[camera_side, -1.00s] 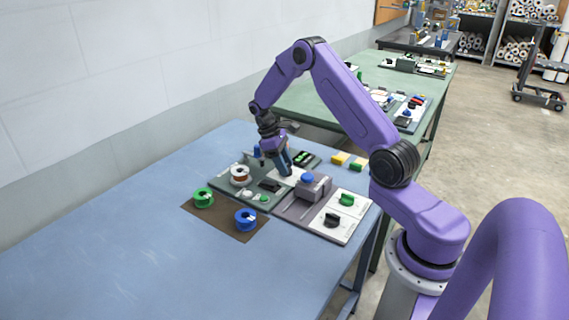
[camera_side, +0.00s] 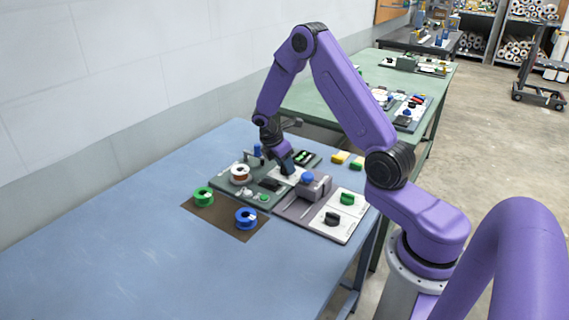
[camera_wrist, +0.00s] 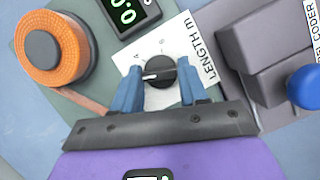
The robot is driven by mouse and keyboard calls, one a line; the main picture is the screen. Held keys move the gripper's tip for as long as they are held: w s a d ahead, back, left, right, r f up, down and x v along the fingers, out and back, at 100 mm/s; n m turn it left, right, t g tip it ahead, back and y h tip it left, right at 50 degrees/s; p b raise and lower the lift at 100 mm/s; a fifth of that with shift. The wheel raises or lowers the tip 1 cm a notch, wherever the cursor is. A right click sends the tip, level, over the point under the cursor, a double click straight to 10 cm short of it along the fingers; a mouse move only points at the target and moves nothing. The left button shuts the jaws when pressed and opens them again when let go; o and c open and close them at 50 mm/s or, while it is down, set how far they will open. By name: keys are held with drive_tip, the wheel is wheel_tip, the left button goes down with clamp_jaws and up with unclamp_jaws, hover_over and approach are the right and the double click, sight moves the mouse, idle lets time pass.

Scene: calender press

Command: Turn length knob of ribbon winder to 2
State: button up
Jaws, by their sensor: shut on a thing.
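The length knob (camera_wrist: 161,72) is a round black dial with a white pointer line on a white plate (camera_wrist: 205,38) lettered "LENGTH m". In the wrist view its pointer aims left, and I cannot read the mark there. My gripper (camera_wrist: 159,82) has its two blue fingers on either side of the knob and is shut on it. In the side view my gripper (camera_side: 286,166) reaches down to the ribbon winder (camera_side: 228,183), and the knob is hidden behind the fingers. A spool of orange ribbon (camera_wrist: 57,47) sits on the winder, with its ribbon running below the knob.
A display (camera_wrist: 125,12) is near the plate. A grey coder with a blue button (camera_wrist: 305,88) stands close on the right. In the side view, green (camera_side: 203,197) and blue (camera_side: 245,218) spools lie on a brown mat. The blue table's left part is clear.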

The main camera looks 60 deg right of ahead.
drive_tip(key=shift+r+n+t, duration=0.1)
drive_tip(key=shift+n+t, duration=0.7)
drive_tip(key=shift+n, duration=1.1)
drive_tip(key=o, duration=1.1)
drive_tip(key=v, duration=1.7)
drive_tip(key=shift+s+a+r, duration=0.1)
drive_tip(key=shift+s+a, duration=0.05)
drive_tip(key=shift+a, duration=0.05)
